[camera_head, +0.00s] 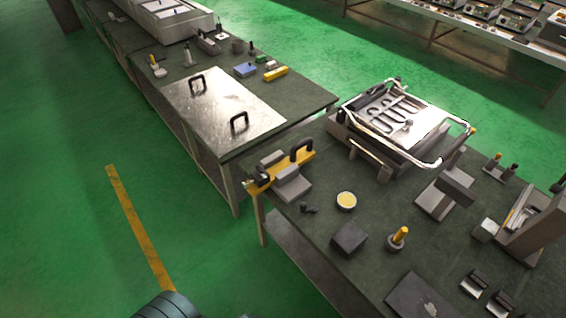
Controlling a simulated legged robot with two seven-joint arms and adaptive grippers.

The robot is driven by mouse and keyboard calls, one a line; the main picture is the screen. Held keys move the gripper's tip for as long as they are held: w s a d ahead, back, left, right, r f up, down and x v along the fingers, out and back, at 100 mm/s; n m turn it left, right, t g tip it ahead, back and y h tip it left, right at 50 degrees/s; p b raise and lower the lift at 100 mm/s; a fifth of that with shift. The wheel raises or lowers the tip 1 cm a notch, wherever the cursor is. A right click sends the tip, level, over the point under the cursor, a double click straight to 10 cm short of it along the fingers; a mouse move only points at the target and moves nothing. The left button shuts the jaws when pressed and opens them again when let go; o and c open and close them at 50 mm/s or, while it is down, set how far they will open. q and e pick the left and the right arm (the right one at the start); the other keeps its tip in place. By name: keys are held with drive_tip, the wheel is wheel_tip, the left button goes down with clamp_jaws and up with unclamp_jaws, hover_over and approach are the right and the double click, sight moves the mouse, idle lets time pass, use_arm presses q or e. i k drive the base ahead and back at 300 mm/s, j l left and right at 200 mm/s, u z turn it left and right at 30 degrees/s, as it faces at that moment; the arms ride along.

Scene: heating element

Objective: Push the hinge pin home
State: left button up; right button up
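Neither of my grippers is in view. The heating element (381,120), a looped grey bar, lies on a bright metal plate in a tubular-framed fixture (434,164) on the right bench. I cannot tell for sure which part is the hinge pin. A yellow-topped pin (400,234) stands upright in a round dark base near the bench's middle. A small yellow-topped peg (492,162) stands at the right, beside a dark one. A yellow bar with a black handle (301,150) sits with grey blocks at the bench's left corner. The hinge itself is too small to make out.
On the right bench (325,215) are a round tin (346,200), a dark block (349,238), a grey angled stand (444,194) and a flat dark plate (422,298). A second bench holds a metal sheet with two handles (220,110). Green floor at left is open.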

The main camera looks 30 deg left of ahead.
sight(244, 186)
drive_tip(key=j+u, duration=0.1)
drive_tip(key=u, duration=0.8)
drive_tip(key=i+j+u, duration=0.1)
drive_tip(key=u, duration=0.35)
